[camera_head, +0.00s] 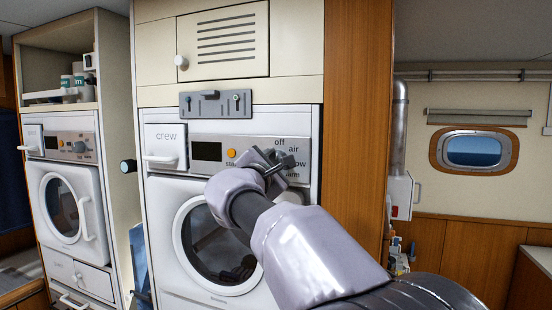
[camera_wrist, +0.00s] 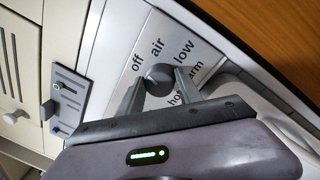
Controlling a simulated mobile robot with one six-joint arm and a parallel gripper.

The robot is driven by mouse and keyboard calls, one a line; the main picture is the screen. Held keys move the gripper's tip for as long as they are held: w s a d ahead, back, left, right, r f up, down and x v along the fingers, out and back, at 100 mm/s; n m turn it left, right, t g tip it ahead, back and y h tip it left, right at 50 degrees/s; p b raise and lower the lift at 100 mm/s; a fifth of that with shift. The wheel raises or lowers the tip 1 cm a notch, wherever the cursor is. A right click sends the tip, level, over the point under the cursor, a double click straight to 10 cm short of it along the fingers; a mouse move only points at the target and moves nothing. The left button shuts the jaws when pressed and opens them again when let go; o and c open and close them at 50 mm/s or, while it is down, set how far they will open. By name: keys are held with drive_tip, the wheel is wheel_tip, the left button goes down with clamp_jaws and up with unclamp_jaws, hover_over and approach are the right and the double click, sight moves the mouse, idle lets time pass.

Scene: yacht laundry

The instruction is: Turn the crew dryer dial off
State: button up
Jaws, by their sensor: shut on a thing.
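The crew dryer (camera_head: 225,215) is the white front-loader marked "crew", with a closed round door. Its control panel (camera_head: 208,150) has a dark display and an orange button. The dryer dial (camera_wrist: 158,76) is a dark round knob, ringed by labels including "off", "air" and "low". My gripper (camera_wrist: 158,84) is shut on the dial, one finger on each side. In the head view, my gripper (camera_head: 274,162) is at the panel's right end and hides most of the dial. I cannot tell surely which label the dial's pointer faces.
A second white machine (camera_head: 72,190) stands at left. A wooden partition (camera_head: 357,120) borders the dryer at right.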

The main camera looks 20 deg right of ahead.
drive_tip(key=shift+r+n+p, duration=0.1)
drive_tip(key=shift+n+p, duration=0.5)
drive_tip(key=shift+n, duration=0.6)
drive_tip(key=o, duration=1.4)
drive_tip(key=shift+c, duration=0.2)
drive_tip(key=b+v, duration=0.2)
drive_tip(key=v, duration=1.5)
drive_tip(key=shift+s+b, duration=0.25)
drive_tip(key=shift+b, duration=0.1)
drive_tip(key=shift+a+r, duration=0.1)
